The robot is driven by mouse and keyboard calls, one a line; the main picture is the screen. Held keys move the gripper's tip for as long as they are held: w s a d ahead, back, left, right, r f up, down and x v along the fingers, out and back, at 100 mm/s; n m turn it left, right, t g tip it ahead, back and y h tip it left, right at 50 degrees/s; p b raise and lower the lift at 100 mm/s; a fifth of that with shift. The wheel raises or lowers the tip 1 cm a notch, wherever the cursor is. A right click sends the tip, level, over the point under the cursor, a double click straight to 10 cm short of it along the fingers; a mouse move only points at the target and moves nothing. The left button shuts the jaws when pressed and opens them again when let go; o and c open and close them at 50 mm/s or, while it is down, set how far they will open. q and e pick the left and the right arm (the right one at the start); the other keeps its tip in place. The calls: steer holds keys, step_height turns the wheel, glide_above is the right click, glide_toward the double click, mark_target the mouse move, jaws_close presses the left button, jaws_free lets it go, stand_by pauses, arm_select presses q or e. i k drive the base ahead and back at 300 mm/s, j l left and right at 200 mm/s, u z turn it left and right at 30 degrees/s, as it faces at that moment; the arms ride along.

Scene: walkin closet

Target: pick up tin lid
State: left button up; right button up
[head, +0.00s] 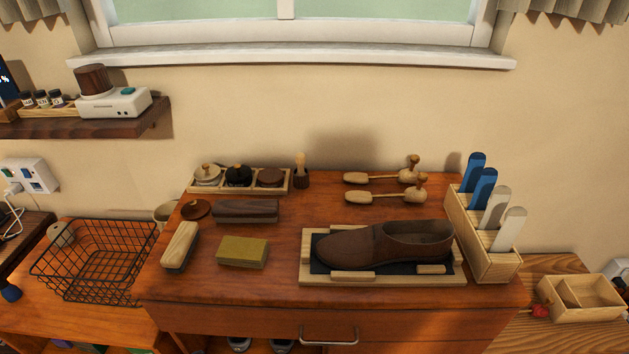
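A small round brown tin lid (196,209) with a knob lies on the wooden dresser top (280,287), near its left edge. Behind it a pale wooden tray (240,189) holds three tins. The left tin (207,175) is cream and the middle tin (238,174) is black; both have knobbed lids on. The right tin (270,178) is brown and shows no knob, so it looks uncovered. Neither of my grippers is in the head view.
A brown shoe (385,244) sits on a wooden tray at the right. A wire basket (97,262) stands left of the dresser.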

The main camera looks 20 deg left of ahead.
mark_target(195, 210)
steer(key=u, duration=1.25)
